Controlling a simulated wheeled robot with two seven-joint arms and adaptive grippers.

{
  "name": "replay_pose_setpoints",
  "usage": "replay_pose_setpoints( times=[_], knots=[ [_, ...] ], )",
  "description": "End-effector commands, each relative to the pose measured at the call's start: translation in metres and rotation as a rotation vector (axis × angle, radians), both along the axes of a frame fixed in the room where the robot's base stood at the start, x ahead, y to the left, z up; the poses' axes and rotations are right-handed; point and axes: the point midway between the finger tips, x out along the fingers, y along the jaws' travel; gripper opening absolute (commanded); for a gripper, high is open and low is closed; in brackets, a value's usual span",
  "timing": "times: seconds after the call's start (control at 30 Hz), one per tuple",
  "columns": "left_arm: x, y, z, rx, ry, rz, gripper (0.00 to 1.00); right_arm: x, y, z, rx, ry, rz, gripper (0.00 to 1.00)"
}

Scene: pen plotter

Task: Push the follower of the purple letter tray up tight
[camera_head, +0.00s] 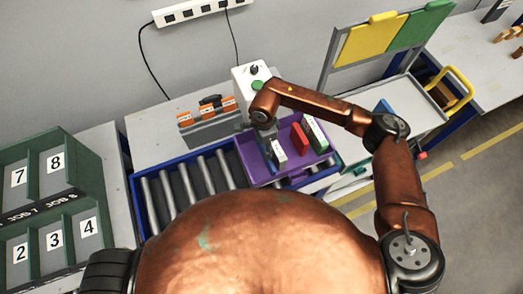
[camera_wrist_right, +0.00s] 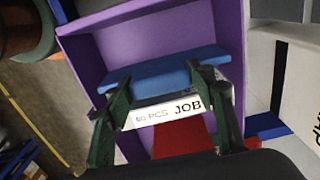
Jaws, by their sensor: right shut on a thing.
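The purple letter tray (camera_head: 253,166) stands on the roller bench in the head view; its purple wall also shows in the wrist view (camera_wrist_right: 160,37). A blue plate (camera_wrist_right: 165,70), which looks like the follower, stands across the tray, apart from the tray's end wall. A white block (camera_wrist_right: 170,114) printed "60 PCS JOB" is beside it, with a red piece (camera_wrist_right: 180,140) beyond. My right gripper (camera_wrist_right: 160,77) is in the tray. My left gripper is out of view.
A roller conveyor (camera_head: 185,187) lies left of the tray. A grey unit with orange parts (camera_head: 208,119) and a white box with a green button (camera_head: 253,80) stand behind. Green numbered bins (camera_head: 55,190) are far left. A trolley with yellow and green panels (camera_head: 370,42) stands right.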

Motion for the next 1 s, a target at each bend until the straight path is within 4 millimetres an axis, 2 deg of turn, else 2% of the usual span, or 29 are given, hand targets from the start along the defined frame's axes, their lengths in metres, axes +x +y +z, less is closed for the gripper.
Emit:
replay_pose_setpoints(
  times=[0.2, 0.23, 0.47, 0.77, 0.87, 1.0],
  knots=[
    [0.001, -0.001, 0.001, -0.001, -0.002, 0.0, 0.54, -0.001, 0.0, -0.001, -0.004, 0.002, 0.002, 0.36],
    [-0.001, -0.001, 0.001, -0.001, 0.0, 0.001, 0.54, -0.001, 0.0, -0.001, -0.003, 0.002, 0.002, 0.52],
    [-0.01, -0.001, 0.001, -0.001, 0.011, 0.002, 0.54, -0.001, 0.0, 0.0, -0.002, 0.002, 0.0, 0.68],
    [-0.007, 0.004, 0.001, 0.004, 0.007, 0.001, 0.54, -0.001, 0.0, 0.001, -0.002, 0.001, 0.0, 0.68],
    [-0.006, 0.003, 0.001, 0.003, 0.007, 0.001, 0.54, 0.0, 0.0, 0.009, -0.001, 0.0, 0.001, 0.68],
    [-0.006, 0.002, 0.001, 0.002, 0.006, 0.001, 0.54, 0.001, 0.0, 0.032, -0.001, -0.003, 0.002, 0.68]
  ],
)
